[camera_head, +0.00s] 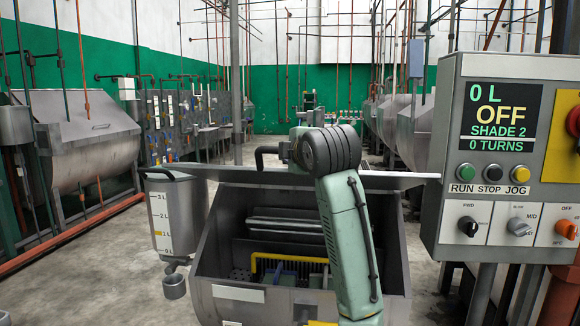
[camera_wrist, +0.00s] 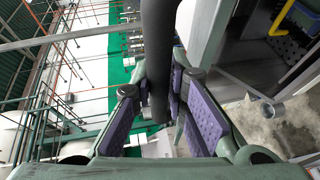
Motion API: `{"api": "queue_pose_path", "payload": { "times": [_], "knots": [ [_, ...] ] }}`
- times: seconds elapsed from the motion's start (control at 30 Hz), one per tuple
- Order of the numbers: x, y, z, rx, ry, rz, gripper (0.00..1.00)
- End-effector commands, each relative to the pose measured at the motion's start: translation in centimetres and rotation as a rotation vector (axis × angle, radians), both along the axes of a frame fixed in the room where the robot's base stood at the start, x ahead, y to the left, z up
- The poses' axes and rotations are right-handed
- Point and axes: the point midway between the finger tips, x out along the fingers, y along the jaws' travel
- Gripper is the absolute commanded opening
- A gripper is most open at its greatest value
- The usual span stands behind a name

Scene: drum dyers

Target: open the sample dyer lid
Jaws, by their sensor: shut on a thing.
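The sample dyer (camera_head: 230,308) is a grey metal tub in front of me, its inside in view. Its lid (camera_head: 400,181) is a wide grey sheet, raised off the opening and seen nearly edge-on along the tub's back. A black bar handle (camera_head: 262,153) stands up from the lid, left of my arm. My gripper (camera_wrist: 158,105) is shut on the handle; in the wrist view the dark handle bar (camera_wrist: 157,50) runs between the purple finger pads. My own arm hides most of the gripper and part of the lid in the head view.
A yellow bar (camera_head: 290,258) lies inside the tub. A measuring vessel (camera_head: 178,215) hangs at the tub's left. A control panel (camera_head: 495,150) reading OFF stands close on the right. A larger drum (camera_head: 85,150) stands at the left. Floor beyond the lid is open.

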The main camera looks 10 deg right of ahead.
Motion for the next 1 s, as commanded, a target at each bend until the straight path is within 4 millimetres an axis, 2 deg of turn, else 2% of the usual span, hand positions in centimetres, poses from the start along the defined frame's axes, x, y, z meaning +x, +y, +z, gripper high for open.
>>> {"api": "queue_pose_path", "payload": {
  "times": [0.53,0.57,0.6,0.87,1.0],
  "knots": [
    [0.34,-0.04,0.53,0.006,0.017,0.001,0.0],
    [0.34,-0.05,0.53,0.006,0.017,0.001,0.15],
    [0.34,-0.05,0.52,0.006,0.017,0.001,0.18],
    [0.34,-0.1,0.51,0.006,0.017,0.0,0.35],
    [0.34,-0.12,0.51,0.006,0.017,0.0,0.35]
  ]
}}
